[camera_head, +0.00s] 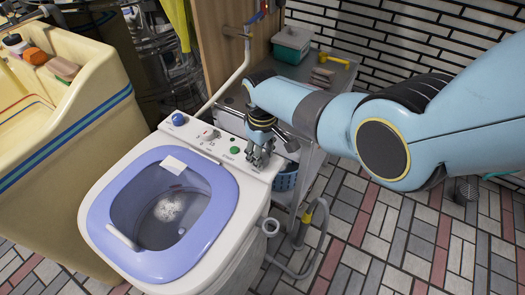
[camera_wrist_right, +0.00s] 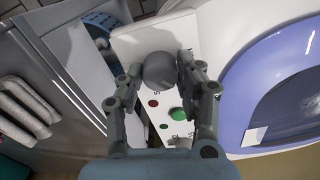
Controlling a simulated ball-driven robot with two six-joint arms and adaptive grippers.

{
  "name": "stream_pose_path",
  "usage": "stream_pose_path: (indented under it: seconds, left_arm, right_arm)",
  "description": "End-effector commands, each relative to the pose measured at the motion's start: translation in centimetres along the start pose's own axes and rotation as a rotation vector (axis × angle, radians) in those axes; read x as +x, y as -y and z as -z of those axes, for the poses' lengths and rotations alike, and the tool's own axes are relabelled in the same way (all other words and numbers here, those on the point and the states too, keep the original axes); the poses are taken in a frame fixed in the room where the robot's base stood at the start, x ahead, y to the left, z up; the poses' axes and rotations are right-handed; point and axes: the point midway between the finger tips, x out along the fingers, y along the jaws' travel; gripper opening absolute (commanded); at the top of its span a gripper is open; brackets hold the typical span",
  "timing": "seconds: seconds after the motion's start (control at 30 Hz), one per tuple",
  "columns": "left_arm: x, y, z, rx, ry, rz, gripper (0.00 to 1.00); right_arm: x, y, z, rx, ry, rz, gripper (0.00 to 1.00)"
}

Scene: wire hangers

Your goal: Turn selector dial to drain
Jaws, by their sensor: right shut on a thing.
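The selector dial (camera_wrist_right: 160,70) is a round grey knob on the white control panel of the washing machine (camera_head: 262,188). In the right wrist view my right gripper (camera_wrist_right: 160,76) has a finger on each side of the dial and is shut on it. In the head view the right gripper (camera_head: 259,158) is at the right end of the panel and hides the dial. The dial's pointer and the drain mark cannot be made out. My left gripper is not in view.
A green button (camera_head: 234,150) sits close to the gripper, and a blue knob (camera_head: 178,119) is at the panel's left end. The lilac-rimmed tub (camera_head: 226,200) is open. A grey cart (camera_head: 310,72) stands behind, and a yellow sink (camera_head: 75,115) stands at the left.

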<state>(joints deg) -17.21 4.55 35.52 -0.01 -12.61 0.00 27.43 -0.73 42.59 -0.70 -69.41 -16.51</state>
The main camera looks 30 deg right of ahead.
Motion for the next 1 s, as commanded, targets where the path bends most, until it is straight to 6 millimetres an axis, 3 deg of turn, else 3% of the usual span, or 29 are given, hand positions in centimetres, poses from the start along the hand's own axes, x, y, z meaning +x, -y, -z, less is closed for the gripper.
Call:
stream_pose_path:
  seconds: [0.4, 0.97, 1.0]
  left_arm:
    - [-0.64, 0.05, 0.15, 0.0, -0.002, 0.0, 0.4]
    - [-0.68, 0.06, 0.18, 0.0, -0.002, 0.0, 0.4]
    - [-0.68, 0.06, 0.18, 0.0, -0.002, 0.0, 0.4]
  right_arm:
    - [-0.02, 0.01, 0.02, 0.197, -0.001, 0.0, 0.04]
    - [0.0, 0.01, 0.05, 0.227, -0.001, 0.0, 0.04]
    - [0.0, 0.01, 0.05, 0.227, -0.001, 0.0, 0.38]
